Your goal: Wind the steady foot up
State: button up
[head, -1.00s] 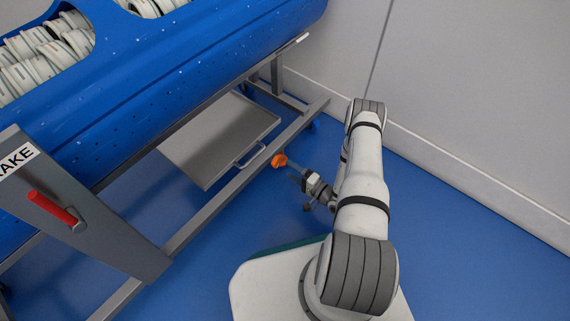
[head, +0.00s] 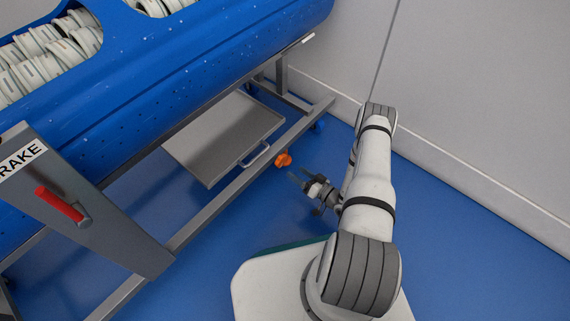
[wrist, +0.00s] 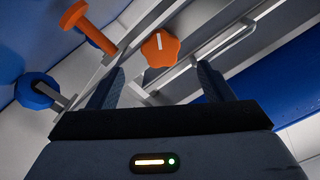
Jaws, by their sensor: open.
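The orange lobed knob (head: 283,160) is at the lower frame rail, near the tray's handle. In the wrist view the knob (wrist: 160,48) faces me, with a pale line across its face. An orange post with a disc-shaped end (wrist: 90,28), which looks like the steady foot, shows at the upper left of the wrist view. My gripper (head: 298,179) is open and empty, a short way off the knob to the lower right. In the wrist view my gripper's two fingers (wrist: 158,82) stand apart, with the knob beyond them, roughly centred between them.
The blue tub (head: 200,85) holds stacked white discs above the grey frame (head: 215,205). A grey tray (head: 225,138) with a handle sits under the tub. A red lever (head: 60,205) is on the brake post. A blue castor (wrist: 36,91) stands near the foot. Blue floor is open around my gripper.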

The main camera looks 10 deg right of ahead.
aim_at(283, 162)
jog(key=w+a+n+b, duration=0.2)
jog(key=w+n, duration=0.1)
jog(key=w+a+n, duration=0.1)
jog(key=w+a, duration=0.1)
jog(key=shift+w+f+b, duration=0.15)
jog(key=shift+w+b, duration=0.05)
jog(key=shift+b, duration=0.2)
jog(key=shift+w+a, duration=0.3)
jog(key=shift+w, duration=0.1)
jog(key=c, duration=1)
jog(key=shift+m, duration=0.3)
